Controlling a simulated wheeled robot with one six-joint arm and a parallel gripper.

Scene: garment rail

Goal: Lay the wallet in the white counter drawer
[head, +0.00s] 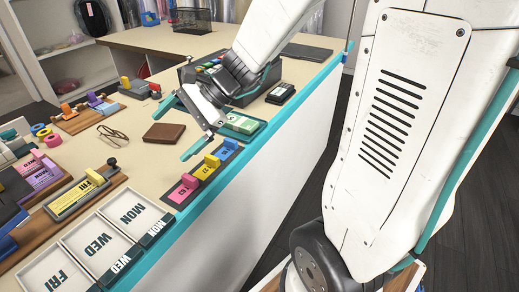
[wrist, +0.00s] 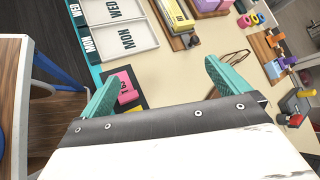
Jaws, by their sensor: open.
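The brown wallet (head: 164,133) lies flat on the beige counter top (head: 135,170) in the head view, between the eyeglasses and the teal front edge. My gripper (head: 177,130) is open above the counter near the wallet's right side, its teal fingers apart. No open drawer shows in either view. The counter's white front (head: 240,190) is partly visible, and I cannot tell a drawer on it.
Eyeglasses (head: 112,132) lie left of the wallet. A strip of coloured number blocks (head: 205,172) stands along the front edge, near my lower finger. Day-labelled trays (head: 100,245) fill the near end.

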